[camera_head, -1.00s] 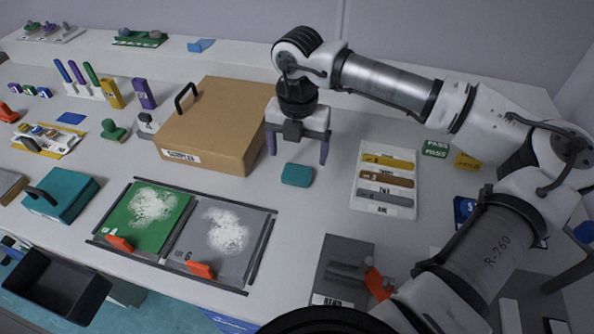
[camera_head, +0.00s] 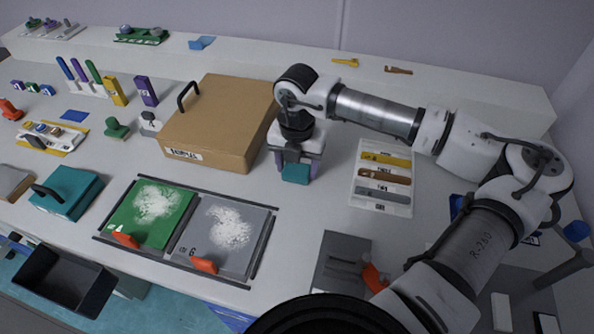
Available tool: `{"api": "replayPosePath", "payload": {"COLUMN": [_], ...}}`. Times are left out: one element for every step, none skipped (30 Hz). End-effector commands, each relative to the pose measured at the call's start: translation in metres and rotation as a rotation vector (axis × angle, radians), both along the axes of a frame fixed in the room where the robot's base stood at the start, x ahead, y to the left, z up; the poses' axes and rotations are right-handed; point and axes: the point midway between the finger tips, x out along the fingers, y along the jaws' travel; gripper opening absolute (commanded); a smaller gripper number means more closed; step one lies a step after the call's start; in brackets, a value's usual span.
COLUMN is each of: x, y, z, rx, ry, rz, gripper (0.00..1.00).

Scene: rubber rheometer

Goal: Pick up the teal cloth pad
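The teal cloth pad (camera_head: 296,174) is a small rounded block on the white bench, just right of the front corner of the tan box. My gripper (camera_head: 297,168) is down at the pad from above. Its purple fingers stand at the pad's left and right sides, drawn in to about its width, and look shut on it. The pad's near face shows in front of the fingers. Its rear part and the exact finger contact are hidden. Whether it is clear of the bench cannot be told.
The tan box (camera_head: 222,120) with a black handle stands close at left. A white tray of coloured bars (camera_head: 383,207) lies to the right. Green and grey powder trays (camera_head: 182,228) lie in front at left. Bare bench shows between the pad and these trays.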

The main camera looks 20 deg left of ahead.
Motion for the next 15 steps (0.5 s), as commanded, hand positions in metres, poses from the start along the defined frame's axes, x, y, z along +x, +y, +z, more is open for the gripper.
{"api": "replayPosePath", "payload": {"x": [0.0001,0.0001,0.0001,0.0001,0.0001,0.0001,0.0001,0.0001,0.0001,0.0001,0.0001,0.0002,0.0003,0.0004,0.0006], "y": [0.0000,0.0000,0.0000,0.0000,0.0000,0.0000,0.0000,-0.0001,-0.0001,-0.0001,0.0000,-0.0001,-0.0001,-0.0001,-0.0001], "z": [0.0002,0.0002,0.0002,0.0002,0.0003,0.0003,0.0003,0.0003,0.0004,0.0004,0.0005,0.0009,0.0015,0.0024,0.0042], "rx": [0.000,0.000,0.000,0.000,0.000,0.000,0.000,0.000,0.000,0.000,0.000,0.000,0.000,0.000,0.000], "ry": [0.000,0.000,0.000,0.000,0.000,0.000,0.000,0.000,0.000,0.000,0.000,0.000,-0.001,-0.001,-0.002], "rz": [0.000,0.000,0.000,0.000,0.000,0.000,0.000,0.000,0.000,0.000,0.000,0.000,0.000,0.000,-0.001], "gripper": [0.53,0.49,0.44,0.40,0.37,0.37,0.37,0.37,0.37,0.37,0.37,0.37,0.37,0.37,0.37]}}
